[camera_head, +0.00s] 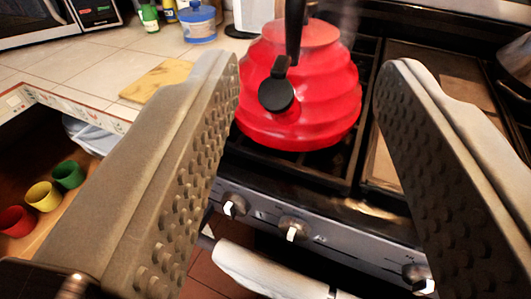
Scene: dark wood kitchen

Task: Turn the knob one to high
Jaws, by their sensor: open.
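My gripper (308,88) is open and empty, with its two studded fingers wide apart at the left and right of the view. Beyond and below the fingertips is the stove's front panel (330,250) with a row of knobs. The left knob (233,206) has a white pointer and sits close to the left finger. A middle knob (293,229) also has a white pointer. A right knob (417,277) is partly beside the right finger. No labels are readable, so I cannot tell which is knob one. The gripper touches no knob.
A red kettle (305,95) stands on the stove top, between the fingers in the picture. A white towel (262,272) hangs below the knobs. At left are an open drawer (52,230) with coloured cups and a tiled counter (75,68) with a cutting board (165,80).

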